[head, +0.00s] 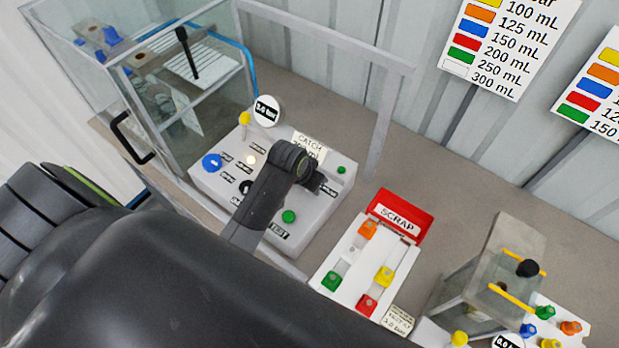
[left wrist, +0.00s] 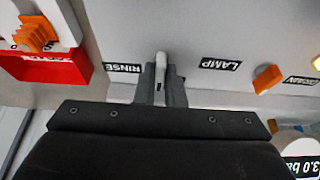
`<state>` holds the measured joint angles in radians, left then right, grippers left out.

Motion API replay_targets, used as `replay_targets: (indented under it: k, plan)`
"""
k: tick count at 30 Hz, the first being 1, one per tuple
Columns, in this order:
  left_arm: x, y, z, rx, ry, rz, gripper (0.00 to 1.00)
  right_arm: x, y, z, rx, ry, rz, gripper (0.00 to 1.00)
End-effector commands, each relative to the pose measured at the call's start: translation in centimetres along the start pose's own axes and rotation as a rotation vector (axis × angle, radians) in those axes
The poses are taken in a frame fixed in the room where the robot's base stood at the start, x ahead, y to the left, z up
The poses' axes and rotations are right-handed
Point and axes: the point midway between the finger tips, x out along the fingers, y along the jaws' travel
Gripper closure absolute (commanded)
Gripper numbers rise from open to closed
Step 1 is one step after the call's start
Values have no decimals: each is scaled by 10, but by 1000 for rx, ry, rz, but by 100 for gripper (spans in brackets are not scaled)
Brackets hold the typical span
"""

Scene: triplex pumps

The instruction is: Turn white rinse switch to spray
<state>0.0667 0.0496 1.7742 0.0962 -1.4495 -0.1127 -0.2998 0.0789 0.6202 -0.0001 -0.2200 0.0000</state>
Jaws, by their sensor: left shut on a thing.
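The white rinse switch (left wrist: 161,62) stands up from the pale panel beside the RINSE label (left wrist: 122,67) in the left wrist view. My left gripper (left wrist: 160,92) has its two grey fingers around this switch and is shut on it. In the head view my left gripper (head: 316,181) is at the right side of the white control panel (head: 310,212), and the arm and gripper hide the switch. No spray marking can be read. My right gripper is not in view.
A LAMP label (left wrist: 220,64) and an orange knob (left wrist: 267,79) lie close by on the panel. A red SCRAP bin (head: 400,215) and a white tray (head: 328,262) with coloured pieces stand to the right. A glass enclosure (head: 190,110) stands behind left.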

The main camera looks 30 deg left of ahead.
Motion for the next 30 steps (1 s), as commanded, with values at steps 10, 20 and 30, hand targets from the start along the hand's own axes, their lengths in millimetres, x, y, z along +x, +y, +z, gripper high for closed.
replay_targets:
  k: [10, 20, 30]
  plan:
    - [0, 0, -1, -19, 4, -9, 100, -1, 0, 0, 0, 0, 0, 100]
    - [0, 0, -1, -19, 4, -8, 71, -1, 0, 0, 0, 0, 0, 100]
    - [-1, 0, -2, -17, 2, -7, 69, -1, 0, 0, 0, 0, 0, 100]
